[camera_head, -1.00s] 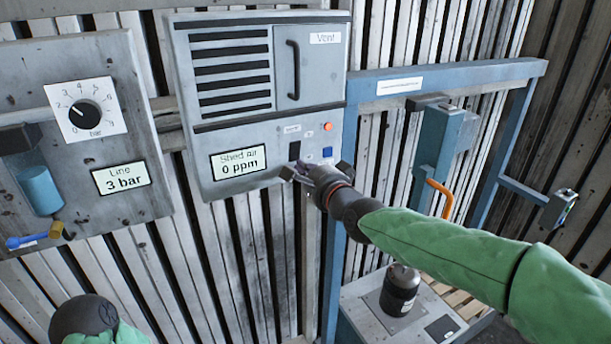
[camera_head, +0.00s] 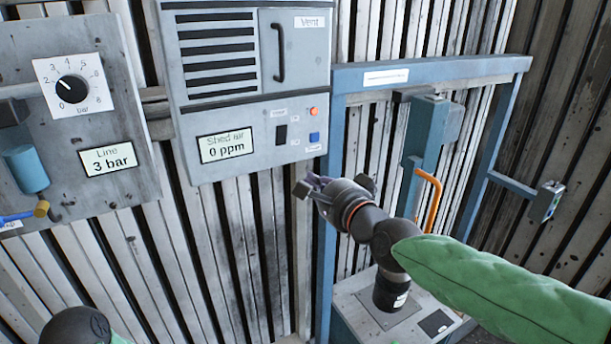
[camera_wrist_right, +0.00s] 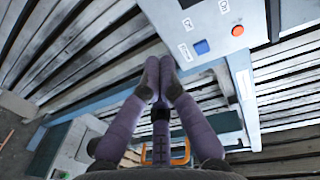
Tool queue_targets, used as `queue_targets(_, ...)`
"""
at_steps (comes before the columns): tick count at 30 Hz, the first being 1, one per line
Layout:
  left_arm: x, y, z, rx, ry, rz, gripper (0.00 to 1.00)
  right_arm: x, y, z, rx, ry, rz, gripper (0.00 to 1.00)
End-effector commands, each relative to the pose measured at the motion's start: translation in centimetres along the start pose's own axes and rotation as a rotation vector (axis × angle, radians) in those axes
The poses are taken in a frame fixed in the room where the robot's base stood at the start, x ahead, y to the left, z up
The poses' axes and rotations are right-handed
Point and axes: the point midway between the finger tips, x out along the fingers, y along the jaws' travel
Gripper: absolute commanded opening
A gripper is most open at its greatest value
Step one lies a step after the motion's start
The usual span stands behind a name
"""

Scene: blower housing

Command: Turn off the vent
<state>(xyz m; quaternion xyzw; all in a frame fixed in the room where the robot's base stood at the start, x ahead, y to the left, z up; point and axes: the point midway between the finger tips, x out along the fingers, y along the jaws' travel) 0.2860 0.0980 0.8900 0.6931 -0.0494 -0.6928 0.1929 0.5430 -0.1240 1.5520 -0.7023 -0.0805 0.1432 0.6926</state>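The grey Vent unit (camera_head: 240,120) hangs on the slatted wall with a handled door, a black rocker switch (camera_head: 281,134), a blue button (camera_head: 314,137) and an orange-red round light or button (camera_head: 314,112). Its display (camera_head: 226,145) reads "Shed air 0 ppm". My right gripper (camera_head: 308,187) is below the panel's lower right, apart from it. In the right wrist view its purple fingers (camera_wrist_right: 159,68) are together and empty, with the blue button (camera_wrist_right: 201,47) and orange-red one (camera_wrist_right: 238,30) beyond them. My left gripper is out of view.
At left is a board with a bar dial (camera_head: 72,88) and a "Line 3 bar" display (camera_head: 107,158). A blue frame (camera_head: 430,72) stands right of the Vent unit, with an orange handle (camera_head: 433,195) behind my right arm. Open space lies before the slats below the unit.

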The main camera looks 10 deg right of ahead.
Motion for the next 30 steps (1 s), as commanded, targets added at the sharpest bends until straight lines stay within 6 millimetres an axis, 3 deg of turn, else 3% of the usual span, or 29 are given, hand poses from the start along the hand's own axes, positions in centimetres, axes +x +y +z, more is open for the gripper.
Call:
queue_targets(9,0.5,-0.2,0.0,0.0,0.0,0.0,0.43,-2.4,0.7,0.0,-0.001,0.0,0.001,0.0)
queue_targets(22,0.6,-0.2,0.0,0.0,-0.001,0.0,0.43,-2.2,1.5,0.0,-0.008,0.0,0.012,0.0)
queue_targets(26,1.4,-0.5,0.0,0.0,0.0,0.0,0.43,-0.5,5.6,0.0,-0.053,-0.001,0.075,0.0)
queue_targets(30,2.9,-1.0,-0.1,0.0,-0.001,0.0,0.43,2.2,14.0,-0.1,-0.144,-0.015,0.2,0.0)
